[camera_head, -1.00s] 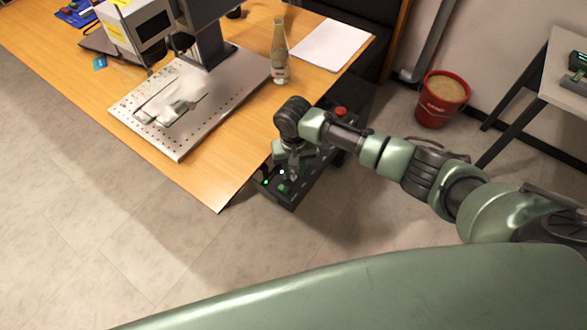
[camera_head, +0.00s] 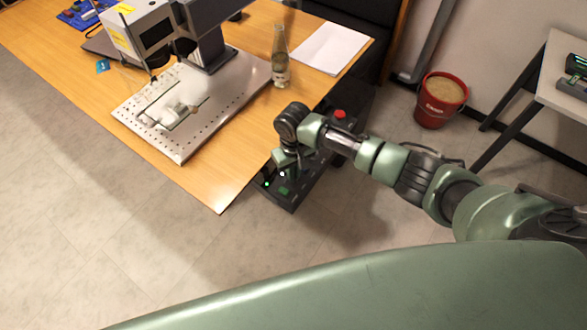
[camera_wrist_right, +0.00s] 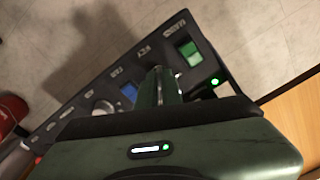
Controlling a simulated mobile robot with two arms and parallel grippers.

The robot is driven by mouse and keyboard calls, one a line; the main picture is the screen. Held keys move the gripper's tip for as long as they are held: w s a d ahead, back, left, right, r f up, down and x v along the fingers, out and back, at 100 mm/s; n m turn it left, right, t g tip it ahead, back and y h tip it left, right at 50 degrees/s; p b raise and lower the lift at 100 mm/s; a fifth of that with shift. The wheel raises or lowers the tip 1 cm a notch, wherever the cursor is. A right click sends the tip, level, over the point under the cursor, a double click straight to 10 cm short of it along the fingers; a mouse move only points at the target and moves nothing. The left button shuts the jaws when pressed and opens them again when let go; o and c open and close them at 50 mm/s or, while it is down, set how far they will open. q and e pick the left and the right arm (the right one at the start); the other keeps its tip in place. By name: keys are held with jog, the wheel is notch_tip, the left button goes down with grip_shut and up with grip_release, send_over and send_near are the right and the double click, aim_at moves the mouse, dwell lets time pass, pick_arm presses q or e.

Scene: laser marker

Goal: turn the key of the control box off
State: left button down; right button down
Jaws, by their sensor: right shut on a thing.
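The dark control box (camera_head: 291,197) stands low beside the wooden table's right edge, partly covered by my right arm. My right gripper (camera_head: 284,172) points down at its panel. In the right wrist view, my gripper's fingers (camera_wrist_right: 160,84) are shut at the spot beside the KEY label (camera_wrist_right: 143,51) on the panel. The key itself is hidden between the fingers, so its angle cannot be read. A green light (camera_wrist_right: 214,82) glows next to a green rocker switch (camera_wrist_right: 190,53). My left gripper is not in view.
A blue switch (camera_wrist_right: 129,92) and a round knob (camera_wrist_right: 103,107) sit near the fingers. A red button (camera_head: 340,113) tops the box's far end. The table (camera_head: 212,190) carries a perforated plate (camera_head: 180,152) and a bottle (camera_head: 280,62). A red bucket (camera_head: 440,100) stands on the floor.

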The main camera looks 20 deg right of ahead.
jog(key=n+p, duration=0.1)
jog(key=n, duration=0.1)
jog(key=shift+r+n, duration=0.1)
jog(key=shift+n, duration=0.3)
jog(key=n+p, duration=0.1)
jog(key=n, duration=0.2)
jog(key=shift+n, duration=0.3)
jog(key=n, duration=0.3)
jog(key=shift+n+p, duration=0.3)
jog(key=shift+n, duration=2)
jog(key=c, duration=1.6)
grip_release()
